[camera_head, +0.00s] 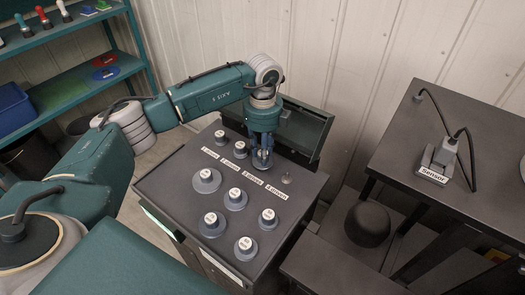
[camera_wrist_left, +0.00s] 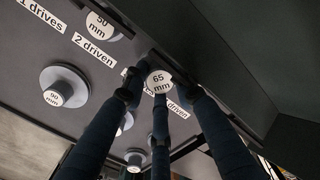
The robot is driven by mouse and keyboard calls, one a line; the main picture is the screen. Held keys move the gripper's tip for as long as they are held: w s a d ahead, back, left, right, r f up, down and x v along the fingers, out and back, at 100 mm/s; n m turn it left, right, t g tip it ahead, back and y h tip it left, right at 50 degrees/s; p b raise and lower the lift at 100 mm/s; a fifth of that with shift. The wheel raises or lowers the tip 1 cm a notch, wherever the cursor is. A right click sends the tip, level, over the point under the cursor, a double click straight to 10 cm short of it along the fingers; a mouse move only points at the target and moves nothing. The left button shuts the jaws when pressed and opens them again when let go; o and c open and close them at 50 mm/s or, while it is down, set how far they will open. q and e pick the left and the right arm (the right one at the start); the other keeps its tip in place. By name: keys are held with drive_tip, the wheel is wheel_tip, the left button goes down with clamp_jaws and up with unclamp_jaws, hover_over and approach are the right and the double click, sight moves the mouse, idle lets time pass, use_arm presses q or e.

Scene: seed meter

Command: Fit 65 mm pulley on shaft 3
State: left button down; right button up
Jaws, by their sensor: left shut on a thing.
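My left gripper (camera_head: 263,157) points down over the back of the dark bench top (camera_head: 312,192), at the third place in the row of shafts. Its fingers are shut on the 65 mm pulley (camera_wrist_left: 158,80), whose round white label shows between them in the wrist view. The pulley is mostly hidden by the fingers. I cannot tell whether it sits on shaft 3 or is held above it. The "3 drives" label (camera_head: 252,177) lies in front of the gripper. My right gripper is not in view.
Pulleys stand on shaft 1 (camera_head: 220,137) and shaft 2 (camera_head: 239,149); shaft 4 (camera_head: 287,180) looks bare. Several loose pulleys, including a wide one (camera_head: 207,181), stand in front. An open dark bin (camera_head: 303,128) is behind. A sensor (camera_head: 438,162) is on the right table.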

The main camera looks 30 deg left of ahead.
use_arm(q)
drive_tip(key=shift+s+f, duration=0.15)
drive_tip(key=shift+f, duration=0.25)
drive_tip(key=shift+f, duration=0.15)
drive_tip(key=shift+w+f, duration=0.2)
drive_tip(key=shift+w, duration=0.15)
drive_tip(key=shift+s+b, duration=0.15)
drive_tip(key=shift+b, duration=0.15)
drive_tip(key=shift+f, duration=0.25)
